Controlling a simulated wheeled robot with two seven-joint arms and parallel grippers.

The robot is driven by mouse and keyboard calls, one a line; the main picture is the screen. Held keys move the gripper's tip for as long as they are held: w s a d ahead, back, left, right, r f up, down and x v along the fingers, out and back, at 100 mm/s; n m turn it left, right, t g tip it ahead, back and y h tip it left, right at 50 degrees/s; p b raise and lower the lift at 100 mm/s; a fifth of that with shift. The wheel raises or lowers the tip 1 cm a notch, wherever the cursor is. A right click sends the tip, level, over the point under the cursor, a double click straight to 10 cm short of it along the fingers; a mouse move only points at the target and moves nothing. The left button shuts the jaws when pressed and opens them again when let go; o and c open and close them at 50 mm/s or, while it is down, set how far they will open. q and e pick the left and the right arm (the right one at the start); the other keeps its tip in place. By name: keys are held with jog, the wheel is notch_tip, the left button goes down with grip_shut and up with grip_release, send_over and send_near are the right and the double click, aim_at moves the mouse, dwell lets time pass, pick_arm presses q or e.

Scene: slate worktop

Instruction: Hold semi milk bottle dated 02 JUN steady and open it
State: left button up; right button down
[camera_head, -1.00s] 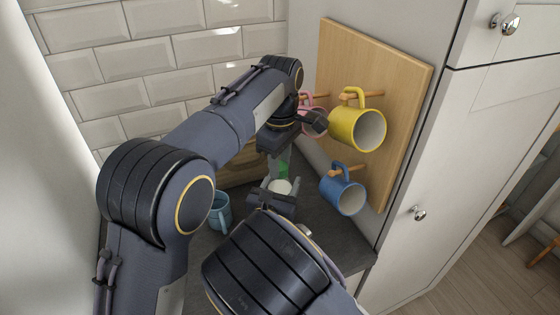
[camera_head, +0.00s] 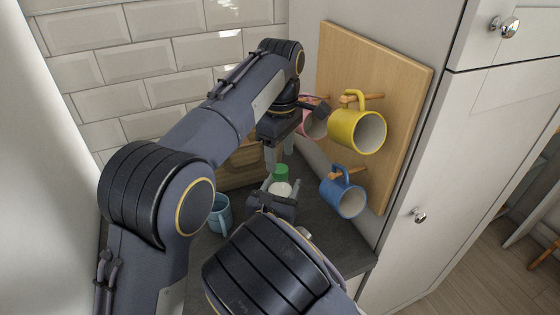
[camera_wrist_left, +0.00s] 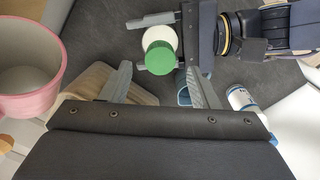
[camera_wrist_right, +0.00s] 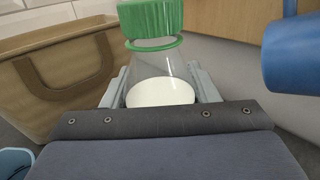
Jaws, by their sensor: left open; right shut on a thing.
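The milk bottle (camera_wrist_right: 158,78) is clear, with white milk low inside and a green cap (camera_wrist_right: 150,18) at its top; a thin green ring shows just below the cap. My right gripper (camera_head: 272,203) is shut on the bottle body and holds it roughly upright; its fingers flank the bottle in the right wrist view (camera_wrist_right: 158,88). No date label is visible. My left gripper (camera_head: 279,150) points down from above, open and empty, with the green cap (camera_head: 281,171) just below its fingertips. In the left wrist view the cap (camera_wrist_left: 173,65) appears between and beyond the open fingers (camera_wrist_left: 160,75).
A yellow mug (camera_head: 357,129), a blue mug (camera_head: 343,195) and a pink mug (camera_head: 315,124) hang on a wooden board at right. A teal mug (camera_head: 220,213) stands on the worktop. A white-and-blue printed cylinder (camera_wrist_left: 243,102) lies near my right arm.

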aim_at(280, 168)
pick_arm(q)
jog(key=shift+r, duration=0.5)
jog(key=m, duration=0.5)
jog(key=shift+d+r+m, duration=0.15)
jog(key=shift+r+m, duration=0.15)
jog(key=m, duration=0.5)
jog(key=shift+r, duration=0.3)
jog(key=m, duration=0.3)
jog(key=shift+r, duration=0.2)
jog(key=m, duration=0.5)
jog(key=shift+r, duration=0.4)
jog(key=m, duration=0.3)
jog(key=r+m, duration=0.1)
jog(key=m, duration=0.2)
jog(key=shift+a+f+m, duration=0.2)
jog(key=shift+f+m, duration=0.1)
jog(key=shift+f, duration=3.65)
